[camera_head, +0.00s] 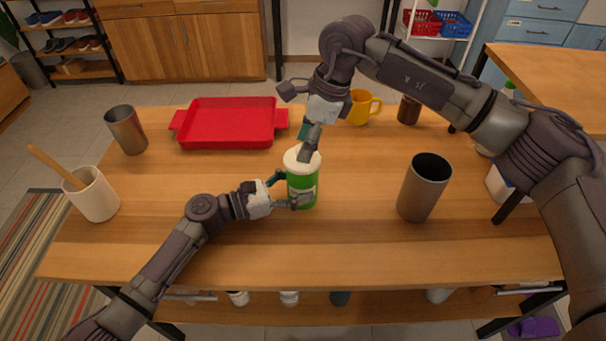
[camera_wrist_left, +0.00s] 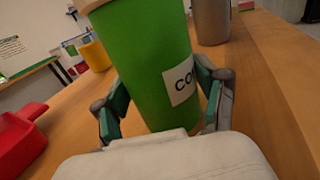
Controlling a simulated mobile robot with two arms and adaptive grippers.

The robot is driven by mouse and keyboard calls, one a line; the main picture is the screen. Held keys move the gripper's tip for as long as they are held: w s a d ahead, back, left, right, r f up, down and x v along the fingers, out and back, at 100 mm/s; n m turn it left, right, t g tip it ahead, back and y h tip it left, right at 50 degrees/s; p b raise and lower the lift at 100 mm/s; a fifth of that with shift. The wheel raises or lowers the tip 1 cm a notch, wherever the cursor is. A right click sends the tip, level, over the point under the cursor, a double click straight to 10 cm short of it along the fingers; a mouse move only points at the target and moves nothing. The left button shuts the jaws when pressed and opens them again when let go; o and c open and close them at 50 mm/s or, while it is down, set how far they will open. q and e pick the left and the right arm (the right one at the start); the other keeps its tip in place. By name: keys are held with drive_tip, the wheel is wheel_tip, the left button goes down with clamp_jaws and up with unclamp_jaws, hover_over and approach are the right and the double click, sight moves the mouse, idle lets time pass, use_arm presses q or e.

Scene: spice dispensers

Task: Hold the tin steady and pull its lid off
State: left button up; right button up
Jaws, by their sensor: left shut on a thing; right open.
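The green tin (camera_head: 302,189) stands upright on the table, with a cream lid (camera_head: 291,161) on top. It fills the middle of the left wrist view (camera_wrist_left: 150,60), where part of a white label shows and the lid's rim (camera_wrist_left: 92,4) is cut off at the top. My left gripper (camera_head: 290,190) is shut on the tin's body from the left, one finger on each side. My right gripper (camera_head: 308,140) is open and points down over the lid from above. Its fingers hide part of the lid, and I cannot tell whether they touch it.
A red tray (camera_head: 228,124) lies behind, left of the tin. A grey tumbler (camera_head: 420,190) stands to the right, a yellow mug (camera_head: 360,108) and a brown cup (camera_head: 409,110) behind. A metal cup (camera_head: 127,130) and a cream crock (camera_head: 93,197) stand at the left. The front is clear.

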sight(302, 182)
drive_tip(key=shift+x, duration=1.25)
drive_tip(key=shift+f, duration=0.1)
drive_tip(key=shift+c, duration=0.2)
